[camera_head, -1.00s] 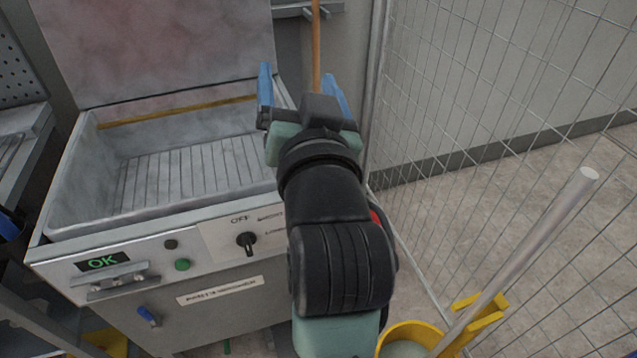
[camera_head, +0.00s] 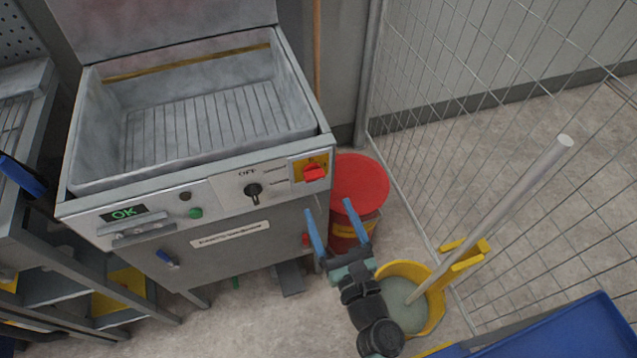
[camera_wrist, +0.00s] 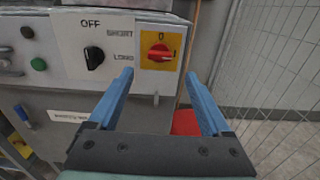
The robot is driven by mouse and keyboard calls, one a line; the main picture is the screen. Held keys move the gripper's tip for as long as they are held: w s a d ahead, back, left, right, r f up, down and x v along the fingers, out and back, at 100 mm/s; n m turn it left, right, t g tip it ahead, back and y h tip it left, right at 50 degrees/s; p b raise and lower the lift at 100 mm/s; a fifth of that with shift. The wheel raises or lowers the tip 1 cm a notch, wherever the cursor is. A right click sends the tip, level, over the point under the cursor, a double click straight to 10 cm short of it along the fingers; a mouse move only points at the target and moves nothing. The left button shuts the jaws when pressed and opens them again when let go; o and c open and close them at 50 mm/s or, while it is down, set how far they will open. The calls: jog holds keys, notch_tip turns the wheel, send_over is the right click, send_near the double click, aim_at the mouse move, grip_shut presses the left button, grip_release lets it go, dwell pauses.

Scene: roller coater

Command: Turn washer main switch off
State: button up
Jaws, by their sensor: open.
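The washer (camera_head: 175,195) stands at the left with its lid up and its basin open. Its main switch is a red rotary handle (camera_head: 314,172) on a yellow plate at the right end of the front panel. In the wrist view the red handle (camera_wrist: 160,53) lies about sideways, with a "0" mark above it. My gripper (camera_head: 332,222) is open and empty, in front of and below the switch, apart from it. In the wrist view its two blue fingers (camera_wrist: 158,82) point toward the panel, with the switch between and beyond the tips.
A black selector knob (camera_head: 253,192) and a green button (camera_head: 195,213) sit left of the switch. A red-lidded bin (camera_head: 360,180), a yellow mop bucket (camera_head: 436,310) with a pole and a wire fence (camera_head: 480,90) stand right. A blue surface (camera_head: 580,335) is at lower right.

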aim_at(316, 180)
jog(key=x, duration=0.7)
jog(key=shift+w+a+b, duration=0.1)
jog(key=shift+w+b, duration=0.05)
jog(key=shift+b, duration=0.15)
grip_shut()
